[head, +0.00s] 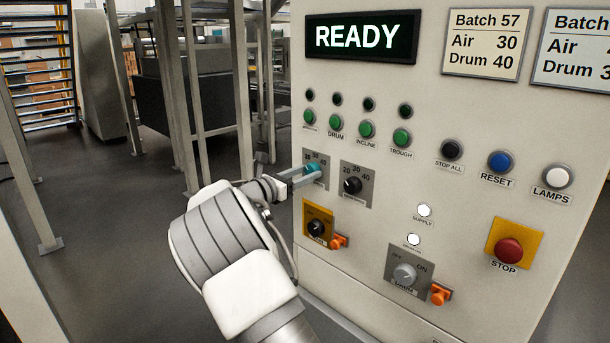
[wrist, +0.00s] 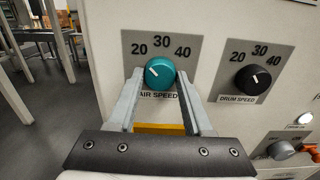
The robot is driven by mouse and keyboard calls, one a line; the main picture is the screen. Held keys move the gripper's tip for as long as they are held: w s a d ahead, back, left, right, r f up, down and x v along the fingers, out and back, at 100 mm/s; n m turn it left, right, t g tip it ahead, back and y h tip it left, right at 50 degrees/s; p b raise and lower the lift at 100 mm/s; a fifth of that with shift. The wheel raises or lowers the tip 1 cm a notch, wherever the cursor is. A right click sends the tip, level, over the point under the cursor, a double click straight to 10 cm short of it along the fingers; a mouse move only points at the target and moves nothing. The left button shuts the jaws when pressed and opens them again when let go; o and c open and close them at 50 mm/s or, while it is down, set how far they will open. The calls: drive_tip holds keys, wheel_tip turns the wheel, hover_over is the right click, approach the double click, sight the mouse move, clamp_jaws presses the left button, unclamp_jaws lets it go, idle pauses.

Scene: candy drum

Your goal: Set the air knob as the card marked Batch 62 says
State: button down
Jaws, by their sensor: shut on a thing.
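The teal air knob (wrist: 160,72) sits on a plate marked 20, 30 and 40, labelled AIR SPEED. Its pale pointer mark looks turned to the upper left, toward the 20 side, though it is small. My gripper (wrist: 160,80) is shut on this knob, one finger on each side. In the head view my gripper (head: 303,178) reaches the air knob (head: 312,168) from the left and partly hides its plate. One card (head: 484,44) reads Batch 57, Air 30, Drum 40. A second card (head: 573,50) is cut off by the right edge; its batch number and full values are hidden.
The black drum knob (head: 352,185) is close to the right of the air knob. Below are a yellow-plated switch (head: 317,228) and a grey switch (head: 404,275). A red stop button (head: 508,251) is at lower right. The display (head: 361,37) reads READY.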

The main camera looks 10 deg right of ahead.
drive_tip(key=shift+f, duration=0.1)
drive_tip(key=shift+m+b, duration=8.45)
drive_tip(key=shift+m, duration=0.35)
drive_tip(key=shift+c, duration=1.5)
unclamp_jaws()
drive_tip(key=p+v, duration=0.2)
drive_tip(key=v, duration=1.5)
drive_tip(key=shift+s+a, duration=0.15)
